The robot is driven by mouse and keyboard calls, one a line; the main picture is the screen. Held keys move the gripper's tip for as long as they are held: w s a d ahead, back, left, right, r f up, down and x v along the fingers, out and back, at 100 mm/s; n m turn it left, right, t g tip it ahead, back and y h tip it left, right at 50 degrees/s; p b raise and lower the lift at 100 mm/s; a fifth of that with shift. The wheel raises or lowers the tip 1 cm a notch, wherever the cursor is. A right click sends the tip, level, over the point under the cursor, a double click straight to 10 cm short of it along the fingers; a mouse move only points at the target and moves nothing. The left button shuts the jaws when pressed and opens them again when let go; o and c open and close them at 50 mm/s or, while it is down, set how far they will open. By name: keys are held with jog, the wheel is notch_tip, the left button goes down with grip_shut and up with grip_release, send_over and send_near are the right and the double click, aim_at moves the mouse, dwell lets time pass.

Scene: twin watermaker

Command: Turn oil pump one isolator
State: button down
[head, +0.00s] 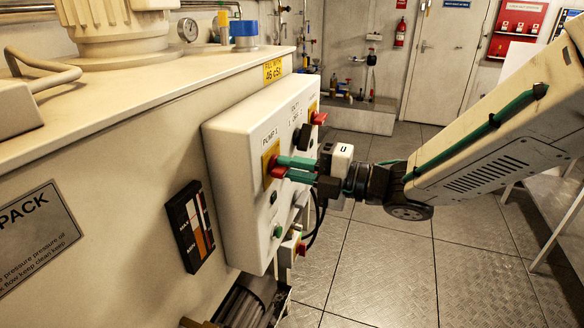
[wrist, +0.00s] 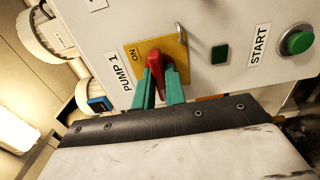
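The oil pump one isolator is a red rotary handle (wrist: 155,66) on a yellow plate (wrist: 173,46), beside the labels "PUMP 1" and "ON" in the wrist view. In the head view the red handle (head: 276,170) is on the front of the white control box (head: 236,190), partly hidden by my fingers. My gripper (head: 290,168) reaches it from the right. Its two green fingers (wrist: 160,85) lie one on each side of the handle and appear closed on it, with red filling the space between the tips. The handle's lower end is partly hidden.
A green START button (wrist: 297,41) is to the right of the isolator. A second red handle (head: 319,118) is farther along the box, and another red switch (head: 300,248) is below. A black cable hangs beside the box. Open floor (head: 375,270) lies to the right.

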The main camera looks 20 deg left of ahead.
jog(key=shift+m, duration=9)
jog(key=c, duration=1.4)
grip_release()
jog(key=shift+c, duration=0.2)
